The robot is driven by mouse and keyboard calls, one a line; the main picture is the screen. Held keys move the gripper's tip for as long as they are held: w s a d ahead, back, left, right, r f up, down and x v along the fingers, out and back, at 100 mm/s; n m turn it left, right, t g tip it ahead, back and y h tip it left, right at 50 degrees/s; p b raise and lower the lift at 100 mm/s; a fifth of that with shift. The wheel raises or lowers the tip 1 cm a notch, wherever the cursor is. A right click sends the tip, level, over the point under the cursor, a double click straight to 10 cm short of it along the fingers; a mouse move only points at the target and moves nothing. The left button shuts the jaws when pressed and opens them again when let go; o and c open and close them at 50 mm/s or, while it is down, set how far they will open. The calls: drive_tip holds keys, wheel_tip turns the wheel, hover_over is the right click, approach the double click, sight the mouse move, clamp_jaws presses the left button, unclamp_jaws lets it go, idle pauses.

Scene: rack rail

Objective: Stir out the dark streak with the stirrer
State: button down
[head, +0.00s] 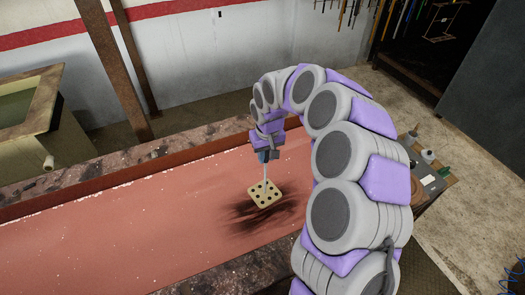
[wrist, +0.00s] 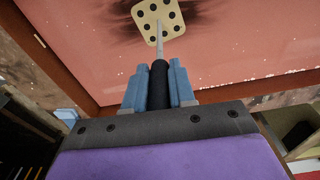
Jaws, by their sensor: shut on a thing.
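The stirrer has a cream square plate (head: 265,193) with dark holes, a thin pale rod (head: 266,173) and a black handle (wrist: 159,78). My gripper (head: 268,154) is shut on the black handle. In the wrist view my gripper's blue fingers (wrist: 159,88) lie on both sides of the handle, and the stirrer's plate (wrist: 157,20) is at the top. The dark streak (head: 262,217) spreads in the reddish liquid around and below the plate. It also shows beside the plate in the wrist view (wrist: 120,27). I cannot tell how deep the plate sits.
The long trough has a mottled stone-like rim (head: 90,177) on its far side. A yellowish tank (head: 45,130) stands at the left, near a rusty post (head: 112,65). Several small bottles (head: 428,157) stand on a bench at the right. Open reddish surface lies left of the plate.

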drive_tip(key=f+b, duration=0.2)
drive_tip(key=f, duration=0.4)
drive_tip(key=f+b, duration=0.2)
drive_tip(key=f, duration=0.5)
drive_tip(key=shift+d+f, duration=0.2)
drive_tip(key=shift+f, duration=0.6)
drive_tip(key=shift+a, duration=0.15)
drive_tip(key=w+d, duration=0.4)
drive_tip(key=d, duration=0.5)
drive_tip(key=s+a, duration=0.4)
drive_tip(key=a, duration=0.5)
drive_tip(key=s+a, duration=0.4)
drive_tip(key=a, duration=0.5)
drive_tip(key=w+d, duration=0.1)
drive_tip(key=d, duration=0.2)
drive_tip(key=w+d+p, duration=0.1)
drive_tip(key=d, duration=0.2)
drive_tip(key=w+d, duration=0.2)
drive_tip(key=d, duration=0.1)
